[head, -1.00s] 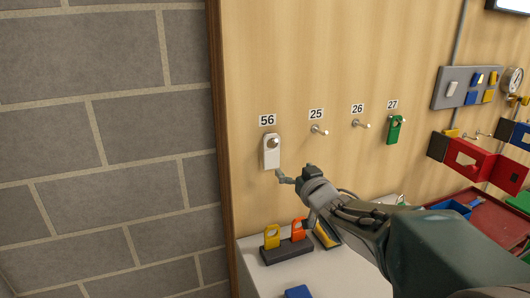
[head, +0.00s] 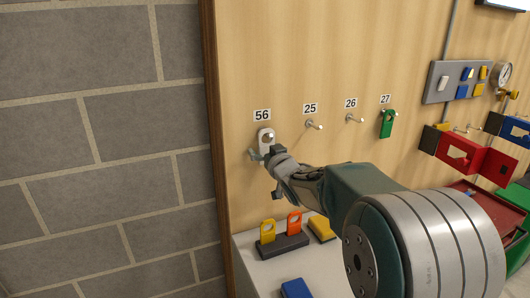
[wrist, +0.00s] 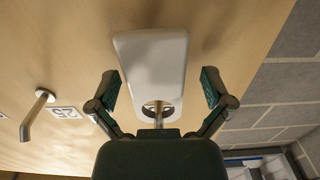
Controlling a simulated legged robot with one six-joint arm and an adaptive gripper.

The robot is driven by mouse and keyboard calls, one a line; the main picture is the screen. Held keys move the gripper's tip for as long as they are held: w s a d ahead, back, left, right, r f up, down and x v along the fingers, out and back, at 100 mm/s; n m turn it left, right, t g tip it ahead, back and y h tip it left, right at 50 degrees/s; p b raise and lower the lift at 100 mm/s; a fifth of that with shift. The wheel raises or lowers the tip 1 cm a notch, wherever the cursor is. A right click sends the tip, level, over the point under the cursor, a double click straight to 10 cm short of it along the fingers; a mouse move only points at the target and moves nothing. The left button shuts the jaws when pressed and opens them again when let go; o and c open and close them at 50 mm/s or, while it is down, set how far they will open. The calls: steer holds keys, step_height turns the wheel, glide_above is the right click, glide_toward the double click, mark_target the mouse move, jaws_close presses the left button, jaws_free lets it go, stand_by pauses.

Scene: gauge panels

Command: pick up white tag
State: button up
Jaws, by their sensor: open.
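The white tag (head: 265,139) hangs on the peg under the number 56 on the wooden panel. In the wrist view the white tag (wrist: 152,70) lies between the two fingers, with the peg through its hole. My gripper (head: 263,160) is at the lower part of the tag in the head view and hides some of it. In the wrist view my gripper (wrist: 160,90) is open, one finger on each side of the tag, with a gap on both sides.
Empty pegs 25 (head: 315,125) and 26 (head: 355,119) are to the right, then a green tag (head: 387,124) under 27. Below, a dark holder (head: 284,246) carries a yellow and an orange tag. A brick wall (head: 110,150) is at left.

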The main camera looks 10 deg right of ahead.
steer(key=shift+d, duration=0.1)
steer(key=c, duration=1)
steer(key=shift+o, duration=0.2)
